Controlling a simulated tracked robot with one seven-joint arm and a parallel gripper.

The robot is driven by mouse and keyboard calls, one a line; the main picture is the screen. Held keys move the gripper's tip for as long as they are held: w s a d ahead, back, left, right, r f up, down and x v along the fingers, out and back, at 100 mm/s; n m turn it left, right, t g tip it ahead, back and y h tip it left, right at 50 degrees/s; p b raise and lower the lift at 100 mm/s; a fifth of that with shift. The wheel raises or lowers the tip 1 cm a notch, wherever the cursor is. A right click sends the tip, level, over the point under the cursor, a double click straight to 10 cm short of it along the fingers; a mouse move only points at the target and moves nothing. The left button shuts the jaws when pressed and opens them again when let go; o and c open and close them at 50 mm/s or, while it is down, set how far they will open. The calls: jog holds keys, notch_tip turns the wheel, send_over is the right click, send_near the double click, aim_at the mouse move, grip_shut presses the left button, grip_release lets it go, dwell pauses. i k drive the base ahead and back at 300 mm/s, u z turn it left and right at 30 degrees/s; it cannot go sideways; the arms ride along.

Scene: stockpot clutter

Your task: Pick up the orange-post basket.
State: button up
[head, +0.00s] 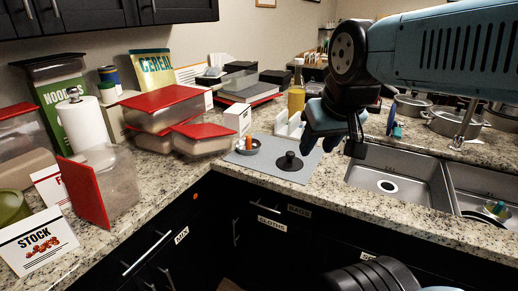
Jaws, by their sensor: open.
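A small metal basket (241,148) with an orange post standing up from its middle sits at the left back of the grey mat (262,168) on the granite counter. A black piece with a black knob (289,162) stands on the mat to its right and nearer the front. My gripper (335,143) hangs above the counter at the mat's right side, fingers down, open and apart from both pieces. I see nothing held between the fingers, though the view of them is partly dark.
Red-lidded containers (167,98) crowd the counter left of the mat, with a small white box (238,118) behind the basket. A yellow bottle (296,100) and white holder (289,126) stand behind the mat. A double sink (400,178) lies to the right.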

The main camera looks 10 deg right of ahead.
aim_at(248, 147)
jog(key=k, duration=0.65)
jog(key=u, duration=0.2)
jog(key=i, duration=0.8)
jog(key=z, duration=0.15)
jog(key=k, duration=1.2)
jog(key=u, duration=0.55)
jog(key=i, duration=1.55)
jog(key=z, duration=0.8)
